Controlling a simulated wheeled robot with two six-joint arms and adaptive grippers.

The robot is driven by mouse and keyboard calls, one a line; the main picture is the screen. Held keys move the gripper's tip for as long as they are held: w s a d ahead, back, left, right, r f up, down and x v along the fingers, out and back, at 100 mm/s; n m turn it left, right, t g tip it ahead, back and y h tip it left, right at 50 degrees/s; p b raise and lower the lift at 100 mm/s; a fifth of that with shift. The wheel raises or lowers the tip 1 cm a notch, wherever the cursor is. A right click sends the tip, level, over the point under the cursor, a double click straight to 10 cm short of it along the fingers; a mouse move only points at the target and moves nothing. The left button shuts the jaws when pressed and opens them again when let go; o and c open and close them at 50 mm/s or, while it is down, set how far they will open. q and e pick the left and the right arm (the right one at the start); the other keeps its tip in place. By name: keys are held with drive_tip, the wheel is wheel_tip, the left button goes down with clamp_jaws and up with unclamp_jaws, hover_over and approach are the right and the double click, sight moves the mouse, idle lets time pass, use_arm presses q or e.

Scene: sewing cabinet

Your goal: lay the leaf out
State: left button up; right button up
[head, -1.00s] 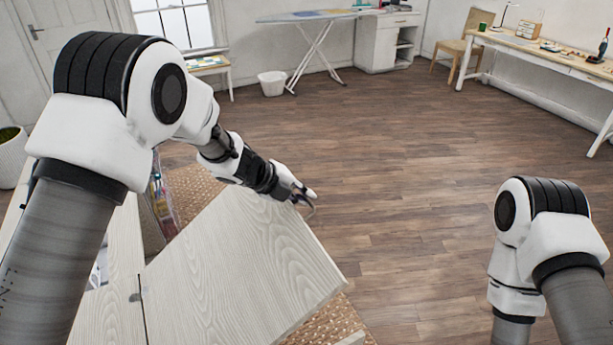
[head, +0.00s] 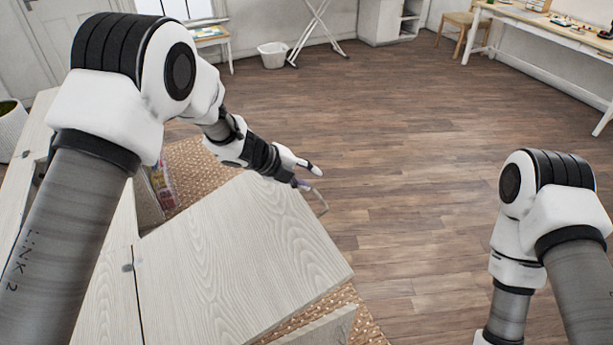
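The leaf (head: 225,255) is a pale wood-grain panel in the head view. It meets the cabinet top (head: 105,300) along a seam at its left, where a small grey hinge (head: 128,267) shows. The leaf extends out to the right and looks about level with the top; a slight tilt is hard to judge. My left gripper (head: 312,181) is at the leaf's far edge, with its fingers apart and nothing clearly between them. Whether it touches the leaf cannot be told. My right gripper is out of view; only its arm shows at the right.
A pale upright panel (head: 325,328) shows under the leaf's near right edge, above a woven rug (head: 368,322). A clear bag of colourful items (head: 163,185) is beyond the leaf. Wooden floor (head: 430,180) lies open to the right. A white bin (head: 272,55) stands far back.

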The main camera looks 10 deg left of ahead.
use_arm(q)
drive_tip(key=v, duration=1.2)
